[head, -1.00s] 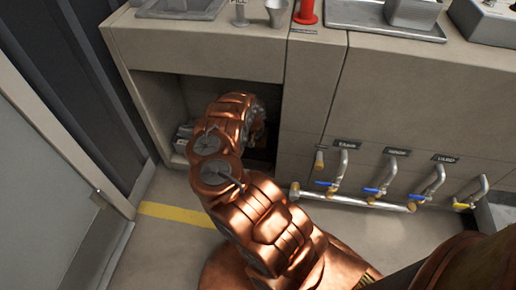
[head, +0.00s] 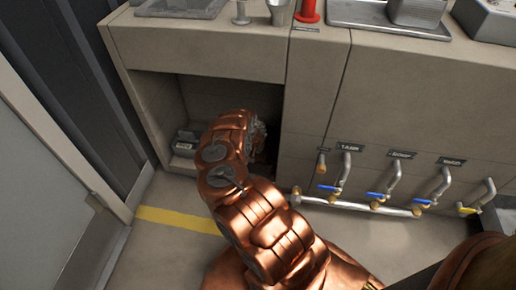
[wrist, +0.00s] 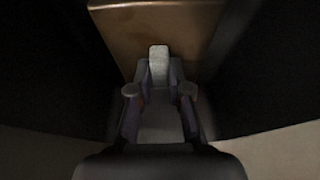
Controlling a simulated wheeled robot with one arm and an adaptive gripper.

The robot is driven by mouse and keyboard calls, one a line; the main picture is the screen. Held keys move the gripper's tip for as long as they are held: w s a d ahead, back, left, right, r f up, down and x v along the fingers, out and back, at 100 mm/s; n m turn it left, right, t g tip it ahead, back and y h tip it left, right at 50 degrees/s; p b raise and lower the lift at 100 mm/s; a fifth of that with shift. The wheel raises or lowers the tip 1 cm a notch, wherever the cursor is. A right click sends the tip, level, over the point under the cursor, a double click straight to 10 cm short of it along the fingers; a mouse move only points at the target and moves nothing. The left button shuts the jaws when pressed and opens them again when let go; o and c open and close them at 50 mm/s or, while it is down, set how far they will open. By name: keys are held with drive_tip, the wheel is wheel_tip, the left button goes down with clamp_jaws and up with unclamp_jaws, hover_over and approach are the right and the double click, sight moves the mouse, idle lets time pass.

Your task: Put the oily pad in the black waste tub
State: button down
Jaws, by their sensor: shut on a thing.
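My gripper (wrist: 159,66) is shut in the wrist view, its fingertips together against a flat brown, glossy thing that looks like the oily pad (wrist: 150,24). The pad stands out beyond the fingertips, with near-black space on both sides. In the head view my copper arm reaches into the open recess under the counter, and only a grey bit of the gripper (head: 257,132) shows past the wrist. The pad is hidden there. I cannot make out the black waste tub for sure; the right part of the recess is dark and mostly behind my arm.
The recess (head: 187,88) has a counter edge above. Grey items (head: 186,141) lie at its left. Valves with blue and yellow handles and a pipe (head: 350,204) line the cabinet front at right. A yellow stripe (head: 178,219) crosses the floor.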

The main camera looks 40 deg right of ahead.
drive_tip(key=shift+f, duration=0.2)
drive_tip(key=c, duration=1.1)
unclamp_jaws()
drive_tip(key=shift+r, duration=0.1)
drive_tip(key=shift+r, duration=0.1)
